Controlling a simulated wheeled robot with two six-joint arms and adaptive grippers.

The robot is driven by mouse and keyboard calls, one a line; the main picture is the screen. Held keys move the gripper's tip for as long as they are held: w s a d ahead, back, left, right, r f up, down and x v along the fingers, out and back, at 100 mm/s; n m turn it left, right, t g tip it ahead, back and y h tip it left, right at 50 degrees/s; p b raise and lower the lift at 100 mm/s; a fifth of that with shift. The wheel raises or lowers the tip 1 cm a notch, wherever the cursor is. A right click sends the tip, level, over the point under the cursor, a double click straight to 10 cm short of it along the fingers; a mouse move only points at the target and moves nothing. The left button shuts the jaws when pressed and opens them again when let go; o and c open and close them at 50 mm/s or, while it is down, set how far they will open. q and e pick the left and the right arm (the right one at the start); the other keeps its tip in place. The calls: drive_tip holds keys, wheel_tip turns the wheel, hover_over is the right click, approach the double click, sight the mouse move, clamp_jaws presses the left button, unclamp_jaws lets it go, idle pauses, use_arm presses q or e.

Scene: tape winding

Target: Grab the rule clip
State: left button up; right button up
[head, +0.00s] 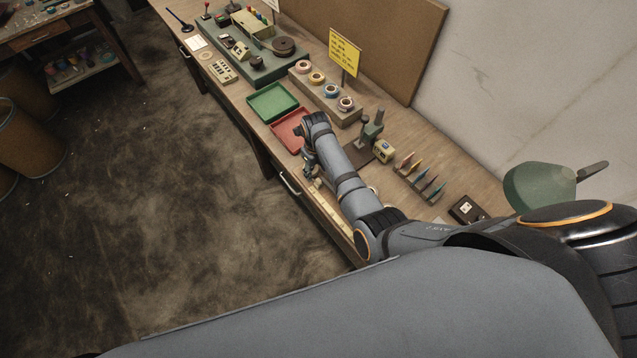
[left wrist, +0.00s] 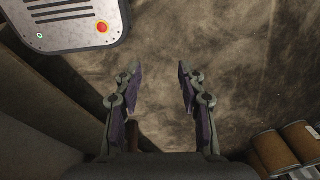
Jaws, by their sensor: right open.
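My right gripper (head: 309,165) points down near the bench's front edge, just below the red tray (head: 288,131). It is small in the head view, and I see nothing clearly held in it. A pale strip (head: 327,201), perhaps a rule, lies along the front edge beside my right forearm, which partly covers that area. I cannot make out the rule clip for certain. My left gripper (left wrist: 158,72) is open and empty in the left wrist view, its two fingers well apart above the floor. It does not show in the head view.
On the bench (head: 420,127) stand a green tray (head: 271,103), a block with tape rolls (head: 330,91), a yellow sign (head: 345,52), a green stand (head: 373,128) and a rack of coloured tools (head: 420,178). Barrels (head: 28,138) stand at left. The floor between is open.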

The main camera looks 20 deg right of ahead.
sight(318, 180)
drive_tip(key=shift+s+d+f+b, duration=0.1)
drive_tip(key=shift+s+f+b, duration=0.1)
drive_tip(key=shift+f+b, duration=0.4)
drive_tip(key=shift+s+f+b, duration=0.15)
drive_tip(key=shift+f+b, duration=0.3)
drive_tip(key=shift+f, duration=0.15)
drive_tip(key=f+b, duration=0.2)
drive_tip(key=b, duration=0.1)
drive_tip(key=shift+s+f, duration=0.3)
drive_tip(key=shift+f, duration=0.05)
drive_tip(key=shift+w+r, duration=0.1)
drive_tip(key=c, duration=0.6)
clamp_jaws()
use_arm(q)
drive_tip(key=f, duration=0.2)
drive_tip(key=w+f, duration=0.1)
drive_tip(key=f, duration=0.2)
drive_tip(key=shift+d, duration=0.2)
use_arm(e)
drive_tip(key=shift+r, duration=0.1)
